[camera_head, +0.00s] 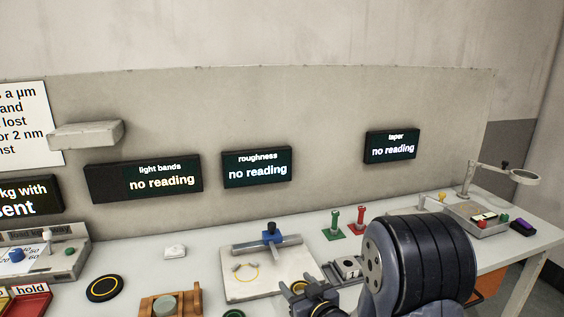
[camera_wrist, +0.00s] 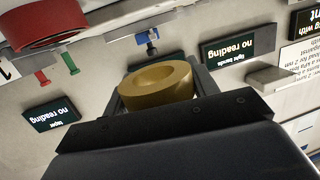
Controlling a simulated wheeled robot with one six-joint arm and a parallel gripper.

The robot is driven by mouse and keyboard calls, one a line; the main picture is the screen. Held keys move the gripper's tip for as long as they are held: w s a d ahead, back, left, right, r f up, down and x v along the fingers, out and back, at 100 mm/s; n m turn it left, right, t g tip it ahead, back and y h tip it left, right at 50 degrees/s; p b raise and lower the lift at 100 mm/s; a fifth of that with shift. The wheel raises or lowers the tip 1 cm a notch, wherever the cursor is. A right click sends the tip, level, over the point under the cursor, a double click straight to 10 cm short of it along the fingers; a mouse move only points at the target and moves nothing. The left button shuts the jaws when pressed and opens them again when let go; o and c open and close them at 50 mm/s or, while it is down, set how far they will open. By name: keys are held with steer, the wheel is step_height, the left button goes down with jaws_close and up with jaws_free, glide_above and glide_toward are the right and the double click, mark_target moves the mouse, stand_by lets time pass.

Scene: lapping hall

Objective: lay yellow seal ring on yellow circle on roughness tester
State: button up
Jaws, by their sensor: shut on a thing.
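The yellow seal ring (camera_wrist: 157,82) is held between the fingers of my gripper (camera_wrist: 160,92) in the wrist view. The ring looks thick and mustard yellow, and its hole shows. In the head view my gripper (camera_head: 313,297) is at the bottom, just right of the roughness tester (camera_head: 268,288), with a bit of the ring (camera_head: 298,286) showing. The tester is a pale plate with a blue and grey bar (camera_head: 270,237) at its back. The yellow circle (camera_head: 246,272) on the plate is bare, left of my gripper.
Red and green pegs (camera_head: 360,219) stand behind my arm. A dark disc with a yellow ring (camera_head: 105,288) and a wooden holder (camera_head: 171,304) lie to the left. A block with a hole (camera_head: 347,267) is right of the tester. The roughness display (camera_head: 257,167) reads "no reading".

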steer(key=s+d+f+m+t+h+p, duration=0.1)
steer(key=s+d+f+m+h+p, duration=0.1)
steer(key=d+m+h, duration=0.3)
steer(key=s+d+f+t+h+p, duration=0.1)
steer(key=s+d+f+h+p, duration=0.15)
steer(key=d, duration=0.35)
steer(key=w+a+n+y+b, duration=0.1)
steer(key=a, duration=0.1)
steer(key=w+a+r+n+y+b, duration=0.1)
steer(key=a+y+b, duration=0.1)
steer(key=w+a+r+n+y+b, duration=0.1)
steer(key=w+a+y, duration=0.1)
steer(key=shift+a+r+g, duration=0.25)
steer(key=shift+a+g, duration=0.15)
steer(key=a+r+n+g+y+b, duration=0.3)
steer(key=a+r+n+y+b, duration=0.1)
steer(key=a, duration=0.5)
steer(key=shift+w+a+r+n+y+b, duration=0.2)
steer(key=shift+r+n+y+b, duration=0.15)
steer(key=shift+y+b, duration=0.55)
step_height(320, 180, down, 10)
steer(key=shift+r+b, duration=0.2)
steer(key=shift+b, duration=0.9)
